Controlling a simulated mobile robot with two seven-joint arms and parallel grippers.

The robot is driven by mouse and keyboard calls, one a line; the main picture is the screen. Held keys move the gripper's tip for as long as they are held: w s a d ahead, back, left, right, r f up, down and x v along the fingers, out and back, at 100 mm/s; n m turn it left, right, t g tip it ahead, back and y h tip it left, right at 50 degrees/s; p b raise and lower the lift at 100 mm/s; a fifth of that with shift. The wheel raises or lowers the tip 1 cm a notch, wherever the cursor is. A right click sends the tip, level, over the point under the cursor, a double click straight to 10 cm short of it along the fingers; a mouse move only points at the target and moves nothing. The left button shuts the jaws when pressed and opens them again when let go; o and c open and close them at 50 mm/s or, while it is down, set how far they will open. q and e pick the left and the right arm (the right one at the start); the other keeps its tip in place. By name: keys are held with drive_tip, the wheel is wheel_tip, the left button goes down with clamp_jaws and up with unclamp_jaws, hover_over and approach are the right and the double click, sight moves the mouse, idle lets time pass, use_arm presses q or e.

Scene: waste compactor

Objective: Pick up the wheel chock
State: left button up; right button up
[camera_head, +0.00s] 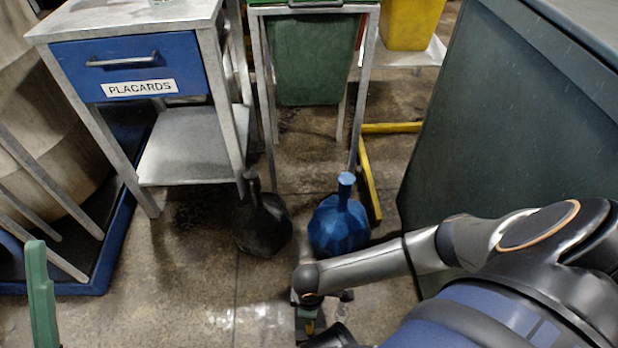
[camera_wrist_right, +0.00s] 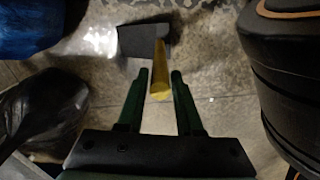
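The wheel chock (camera_wrist_right: 133,42) appears in the right wrist view as a dark grey block on the floor, with a yellow handle (camera_wrist_right: 160,75) sticking up toward the camera. My right gripper (camera_wrist_right: 160,75) is open, its green fingers either side of the handle's near end, with a gap on each side. In the head view my right gripper (camera_head: 309,322) is low at the bottom centre; the arm hides most of the chock there. One green finger of my left gripper (camera_head: 41,290) shows at the lower left; its other finger is out of frame.
A blue bag (camera_head: 340,228) and a black bag (camera_head: 263,225) stand on the floor just beyond my right gripper. A placards cabinet (camera_head: 130,68) is at the back left. A dark green machine side (camera_head: 510,120) rises at the right. Floor at front left is clear.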

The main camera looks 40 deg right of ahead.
clamp_jaws()
idle(0.9)
drive_tip(key=shift+w+r, duration=0.1)
drive_tip(key=shift+r, duration=0.05)
